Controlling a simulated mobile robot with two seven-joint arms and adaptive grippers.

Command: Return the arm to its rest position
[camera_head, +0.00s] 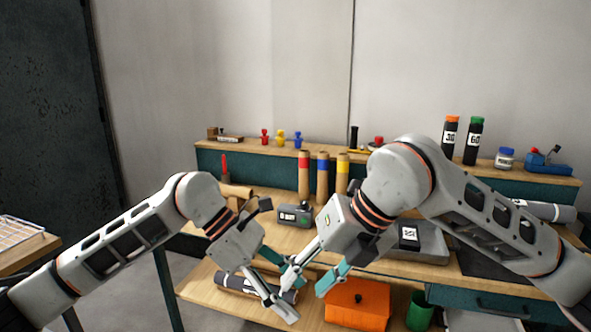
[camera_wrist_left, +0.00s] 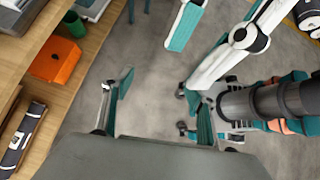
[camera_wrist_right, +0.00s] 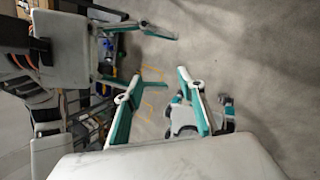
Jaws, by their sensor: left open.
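My left gripper (camera_head: 294,299) is open and empty, hanging in front of the workbench in the head view. Its two spread fingers also show in the left wrist view (camera_wrist_left: 160,100), with only floor between them. My right gripper (camera_head: 304,291) is close to it and overlaps it in the head view. The right fingers are apart with nothing between them in the right wrist view (camera_wrist_right: 160,103). Grey rolls are in view: one (camera_head: 232,283) lies on the lower shelf, partly behind the left gripper, and one (camera_head: 546,210) lies at the bench's right, partly behind my right arm.
An orange box (camera_head: 357,305) and a green cup (camera_head: 420,311) are on the lower shelf. Bottles (camera_head: 473,141) and small tools stand on the raised back ledge. A wire rack (camera_head: 18,230) is at the far left. Open floor lies below the grippers.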

